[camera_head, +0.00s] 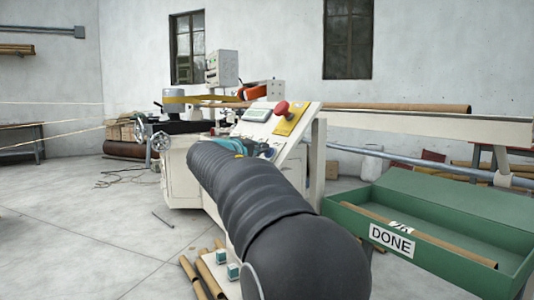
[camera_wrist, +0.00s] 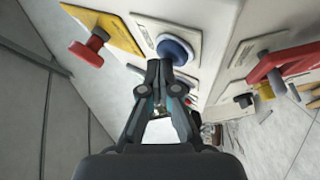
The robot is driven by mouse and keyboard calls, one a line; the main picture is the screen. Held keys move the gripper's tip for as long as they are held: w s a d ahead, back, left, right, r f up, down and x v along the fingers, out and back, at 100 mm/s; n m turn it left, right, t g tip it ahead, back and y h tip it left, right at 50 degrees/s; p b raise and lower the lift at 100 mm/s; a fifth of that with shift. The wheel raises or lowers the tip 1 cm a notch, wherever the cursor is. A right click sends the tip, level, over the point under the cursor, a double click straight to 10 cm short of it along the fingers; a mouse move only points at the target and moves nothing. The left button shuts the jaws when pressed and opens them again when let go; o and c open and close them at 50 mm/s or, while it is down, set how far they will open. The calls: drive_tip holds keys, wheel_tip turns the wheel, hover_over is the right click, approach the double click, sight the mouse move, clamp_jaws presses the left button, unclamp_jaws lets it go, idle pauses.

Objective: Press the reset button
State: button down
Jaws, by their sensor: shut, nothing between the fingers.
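A round blue button (camera_wrist: 175,50) sits on a pale plate on the sloped control panel in the wrist view. No label on it is readable. My gripper (camera_wrist: 159,68) is shut and empty, and its fingertips are at the lower left edge of the blue button. I cannot tell whether they touch it. A red mushroom button (camera_wrist: 88,48) on a yellow plate (camera_wrist: 104,25) is left of the blue one. The red button also shows on the panel in the head view (camera_head: 282,107).
A dark knob (camera_wrist: 244,100) and a red handle-like part (camera_wrist: 285,62) lie to the right in the wrist view. A green bin (camera_head: 440,206) marked DONE, with a cardboard tube (camera_head: 440,243), stands right of my arm. Open floor (camera_head: 80,235) lies to the left.

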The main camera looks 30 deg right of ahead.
idle(0.5)
drive_tip(key=shift+a+r, duration=0.5)
drive_tip(key=shift+a, duration=0.05)
drive_tip(key=a+r+p, duration=0.1)
drive_tip(key=a, duration=0.1)
drive_tip(key=a+r+p, duration=0.1)
drive_tip(key=a+r, duration=0.1)
drive_tip(key=shift+s+r, duration=0.1)
drive_tip(key=shift+s, duration=0.05)
idle(0.4)
idle(0.7)
